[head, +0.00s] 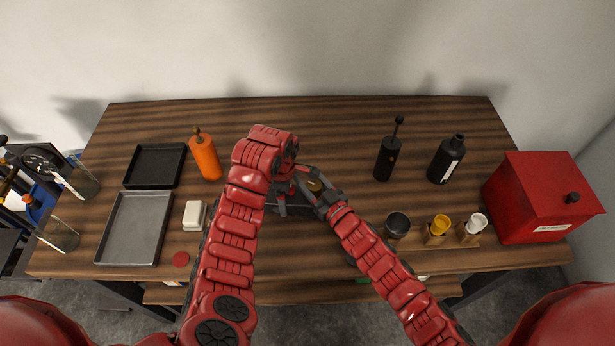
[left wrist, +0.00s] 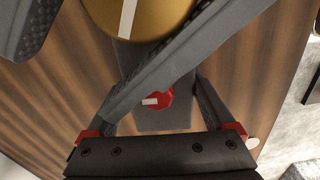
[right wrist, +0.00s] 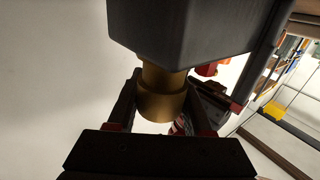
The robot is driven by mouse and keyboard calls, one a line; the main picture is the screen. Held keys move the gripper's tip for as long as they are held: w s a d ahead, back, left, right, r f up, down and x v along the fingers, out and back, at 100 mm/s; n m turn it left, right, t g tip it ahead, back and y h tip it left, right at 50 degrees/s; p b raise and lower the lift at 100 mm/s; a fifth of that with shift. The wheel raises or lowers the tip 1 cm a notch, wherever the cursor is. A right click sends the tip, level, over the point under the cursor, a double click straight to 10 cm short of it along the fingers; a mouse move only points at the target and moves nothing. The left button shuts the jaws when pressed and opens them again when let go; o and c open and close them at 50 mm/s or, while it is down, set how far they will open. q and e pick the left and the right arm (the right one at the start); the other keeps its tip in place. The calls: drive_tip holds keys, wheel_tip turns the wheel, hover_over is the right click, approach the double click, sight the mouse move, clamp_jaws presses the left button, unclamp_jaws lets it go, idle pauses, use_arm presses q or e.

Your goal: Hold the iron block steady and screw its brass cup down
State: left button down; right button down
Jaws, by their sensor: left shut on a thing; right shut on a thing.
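The dark iron block (head: 290,208) lies near the front middle of the table, mostly hidden by my arms in the head view. In the left wrist view its grey top shows with a red knob (left wrist: 153,99) bearing a white mark. The brass cup (head: 314,184) sits at the block's end; it shows large with a white stripe in the left wrist view (left wrist: 140,14). My right gripper (right wrist: 162,88) is shut on the brass cup, a finger on each side. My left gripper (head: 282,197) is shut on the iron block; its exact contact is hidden.
Black bottles (head: 387,158) (head: 446,160), cups (head: 397,225) (head: 440,225) and a red box (head: 540,200) stand to the right. The back middle is clear.

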drive_tip(key=shift+f, duration=0.1)
drive_tip(key=shift+w+d+f+m+t+h, duration=0.15)
drive_tip(key=shift+m+t+h, duration=0.3)
drive_tip(key=shift+m+h, duration=0.45)
drive_tip(key=shift+s+d+r+m+t+h, duration=0.1)
drive_tip(key=shift+d+m+t+h, duration=0.3)
drive_tip(key=shift+h, duration=0.75)
drive_tip(key=shift+w+d+f+m+t+h, duration=0.1)
drive_tip(key=shift+m+t+h, duration=0.35)
drive_tip(key=shift+m+h, duration=0.55)
drive_tip(key=shift+d+f+m+h, duration=0.2)
drive_tip(key=shift+m+h, duration=0.4)
drive_tip(key=shift+h, duration=0.5)
drive_tip(key=shift+d+f+m+h, duration=0.15)
drive_tip(key=shift+m+h, duration=0.45)
drive_tip(key=shift+h, duration=0.45)
drive_tip(key=shift+w+r+m+h, duration=0.15)
drive_tip(key=shift+r+m+h, duration=0.2)
drive_tip(key=shift+r, duration=0.2)
drive_tip(key=shift+r+h, duration=0.2)
drive_tip(key=shift+h, duration=0.05)
drive_tip(key=shift+c, duration=1.5)
unclamp_jaws()
drive_tip(key=shift+f, duration=0.1)
